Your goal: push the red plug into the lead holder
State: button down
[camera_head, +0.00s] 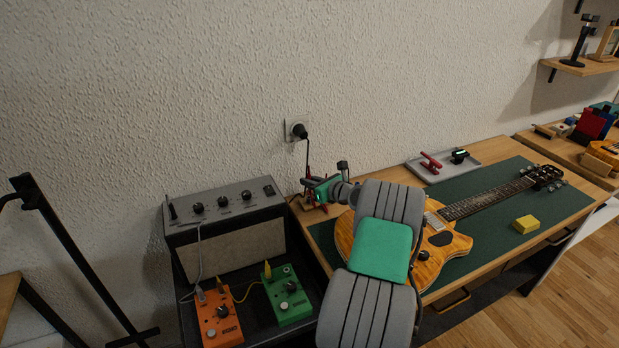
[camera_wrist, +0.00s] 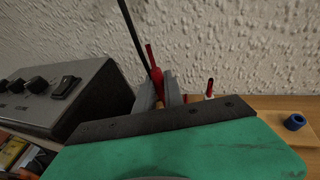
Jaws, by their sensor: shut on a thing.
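In the wrist view the red plug (camera_wrist: 157,78) stands roughly upright between the two grey fingers of my gripper (camera_wrist: 160,92), which is shut on it. A thin red tip points up from it, leaning slightly left. To its right another red pin with a pale base (camera_wrist: 209,92) stands on a wooden piece, which seems to be the lead holder (camera_wrist: 192,98); my gripper's dark plate hides its lower part. In the head view my gripper (camera_head: 309,188) is at the table's back left corner, above the small wooden holder (camera_head: 312,206). Whether the plug touches the holder cannot be told.
An amplifier (camera_head: 225,215) stands left of my gripper, with orange (camera_head: 219,320) and green pedals (camera_head: 289,300) before it. A dark lead rises to a wall socket (camera_head: 297,130) behind. A guitar (camera_head: 450,240) lies on the green mat. A blue ring (camera_wrist: 295,122) lies on the right.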

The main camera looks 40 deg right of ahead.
aim_at(309, 202)
jog(key=shift+f, duration=0.85)
jog(key=shift+p, duration=0.45)
dwell(0.9)
jog(key=shift+f+b, duration=0.85)
jog(key=shift+f, duration=0.8)
jog(key=c, duration=1.4)
grip_release()
jog(key=shift+o, duration=0.2)
jog(key=shift+r, duration=0.1)
